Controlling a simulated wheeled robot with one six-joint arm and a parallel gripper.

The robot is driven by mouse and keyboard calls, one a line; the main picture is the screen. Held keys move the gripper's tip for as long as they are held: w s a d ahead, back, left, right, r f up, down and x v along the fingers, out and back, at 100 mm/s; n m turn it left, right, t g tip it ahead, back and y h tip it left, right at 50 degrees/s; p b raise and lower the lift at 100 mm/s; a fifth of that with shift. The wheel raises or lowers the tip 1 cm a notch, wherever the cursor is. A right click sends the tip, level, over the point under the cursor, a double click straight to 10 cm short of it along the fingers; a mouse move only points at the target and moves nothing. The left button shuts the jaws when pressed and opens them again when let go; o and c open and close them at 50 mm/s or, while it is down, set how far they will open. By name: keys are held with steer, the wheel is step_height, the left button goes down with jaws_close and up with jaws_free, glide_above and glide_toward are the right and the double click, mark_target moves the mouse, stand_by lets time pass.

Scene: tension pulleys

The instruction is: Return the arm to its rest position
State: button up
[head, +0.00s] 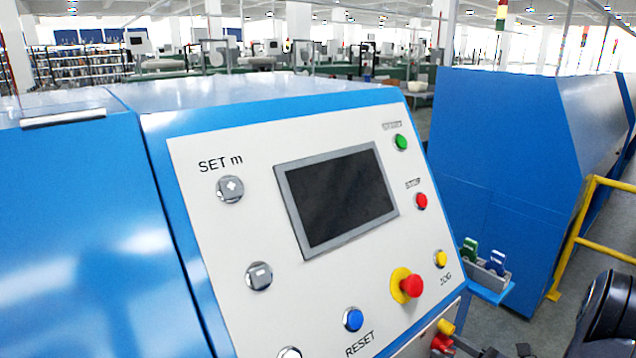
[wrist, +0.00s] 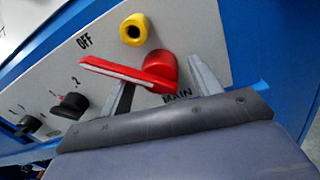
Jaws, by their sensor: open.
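My gripper (wrist: 160,73) is open in the wrist view, with one grey finger on each side of the red main switch (wrist: 158,66). The switch's long handle points left, its tip just below the OFF label, with the MAIN label under its hub. I cannot tell whether the fingers touch it. In the head view the red switch (head: 441,343) shows small at the bottom edge. A black part of my arm (head: 606,310) is at the lower right there.
A yellow round part (wrist: 134,29) sits above the switch, and black selector knobs (wrist: 70,106) are to its left. The control panel (head: 240,160) has a screen (head: 338,198) and a red emergency button (head: 411,286). A yellow rail (head: 575,235) stands at the right.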

steer(key=n+b, duration=0.3)
steer(key=shift+f, duration=0.25)
steer(key=shift+r+n+b, duration=0.15)
steer(key=shift+n+b, duration=0.45)
steer(key=shift+b, duration=0.05)
steer(key=shift+r, duration=0.15)
